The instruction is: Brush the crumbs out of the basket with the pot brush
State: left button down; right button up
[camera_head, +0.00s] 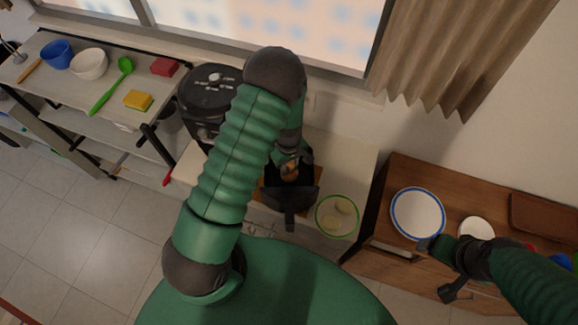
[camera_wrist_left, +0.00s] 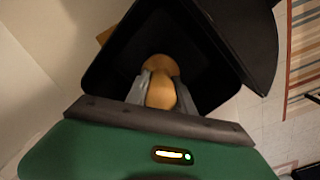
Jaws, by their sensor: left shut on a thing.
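The black basket (camera_head: 290,203) stands on the counter by the wall in the head view, with its handle toward me. Its dark inside and walls fill much of the left wrist view (camera_wrist_left: 205,70). My left gripper (camera_head: 290,165) reaches down into the basket's opening. In the left wrist view the gripper (camera_wrist_left: 160,88) is shut on a rounded tan wooden piece, the pot brush (camera_wrist_left: 160,66). Its bristles are hidden below. I cannot make out crumbs on the dark basket floor. My right gripper (camera_head: 443,268) is open and empty beside the wooden cabinet.
A black fryer (camera_head: 207,92) stands left of the basket. A green-rimmed plate (camera_head: 337,216) with pale food pieces is close at its right. A blue-rimmed plate (camera_head: 417,214) sits on the wooden cabinet (camera_head: 395,180). A side table (camera_head: 85,87) holds bowls and sponges at left.

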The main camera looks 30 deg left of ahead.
pick_arm(q)
notch_tip(320, 180, up, 13)
jog(key=p, duration=0.9)
jog(key=shift+f, duration=0.15)
